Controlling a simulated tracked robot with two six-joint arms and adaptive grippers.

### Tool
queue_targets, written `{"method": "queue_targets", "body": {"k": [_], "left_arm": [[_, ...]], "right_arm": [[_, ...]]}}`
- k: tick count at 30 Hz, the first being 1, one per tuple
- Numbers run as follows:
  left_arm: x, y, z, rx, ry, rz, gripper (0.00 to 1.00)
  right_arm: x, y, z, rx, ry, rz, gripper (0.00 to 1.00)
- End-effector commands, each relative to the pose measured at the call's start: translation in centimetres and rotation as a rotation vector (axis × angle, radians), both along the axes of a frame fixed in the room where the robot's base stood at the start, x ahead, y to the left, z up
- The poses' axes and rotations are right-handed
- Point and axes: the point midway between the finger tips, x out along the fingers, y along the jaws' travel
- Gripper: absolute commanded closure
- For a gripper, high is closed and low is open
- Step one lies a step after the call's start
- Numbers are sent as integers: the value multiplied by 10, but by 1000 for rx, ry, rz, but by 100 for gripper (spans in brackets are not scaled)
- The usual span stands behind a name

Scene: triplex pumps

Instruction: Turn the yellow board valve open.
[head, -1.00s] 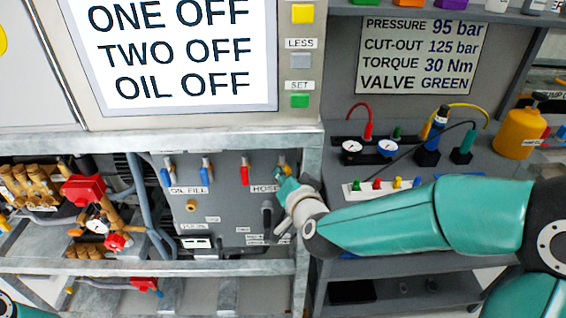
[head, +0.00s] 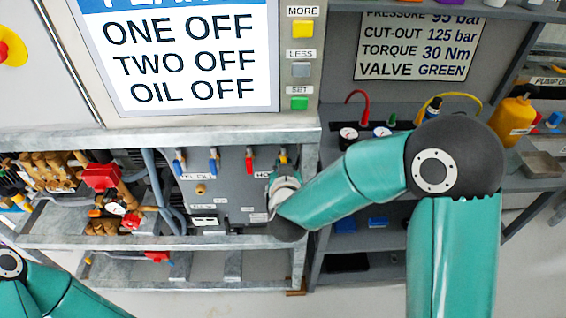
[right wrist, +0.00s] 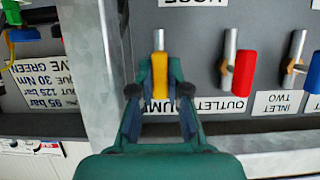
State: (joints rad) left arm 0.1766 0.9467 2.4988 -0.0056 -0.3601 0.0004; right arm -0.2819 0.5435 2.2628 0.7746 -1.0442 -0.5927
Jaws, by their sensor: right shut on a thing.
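The yellow board valve (right wrist: 159,62) shows in the right wrist view as a yellow lever below a short silver pipe stub, roughly in line with it. My right gripper (right wrist: 160,85) has its two teal fingers closed on the lever, one on each side. The fingers partly cover the label behind it. In the head view a little yellow of the valve (head: 283,160) shows at the board's right end, above my right gripper (head: 283,176), whose fingers are hard to make out there. My left arm enters at the lower left, with its gripper out of view.
A grey metal post (right wrist: 96,70) stands close on the left. A yellow bottle (head: 511,121) is on the right bench.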

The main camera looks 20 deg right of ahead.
Motion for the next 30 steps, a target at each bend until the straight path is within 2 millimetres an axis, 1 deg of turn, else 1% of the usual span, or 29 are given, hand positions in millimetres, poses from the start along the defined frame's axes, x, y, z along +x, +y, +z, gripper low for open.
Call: {"method": "queue_targets", "body": {"k": [1, 14, 15, 17, 18, 19, 27, 30], "left_arm": [[0, 0, 1, 0, 0, 0, 100], [0, 0, 1, 0, 0, 0, 100], [0, 0, 1, 0, 0, 0, 100], [0, 0, 1, 0, 0, 0, 100], [0, 0, 1, 0, 0, 0, 100], [0, 0, 1, 0, 0, 0, 100], [0, 0, 1, 0, 0, 0, 100], [0, 0, 2, 0, 0, 0, 100]], "right_arm": [[-1, 1, -3, -6, 11, 2, 100], [-1, 1, -4, -14, 13, 3, 100], [-1, 1, -4, -14, 12, 3, 78], [-1, 1, -3, -14, 11, 2, 68], [-1, 1, -3, -14, 10, 2, 61], [-1, 1, -2, -13, 9, 2, 59], [0, 1, -1, -12, 6, 1, 59], [-3, 2, 1, -12, 5, 3, 59]]}}
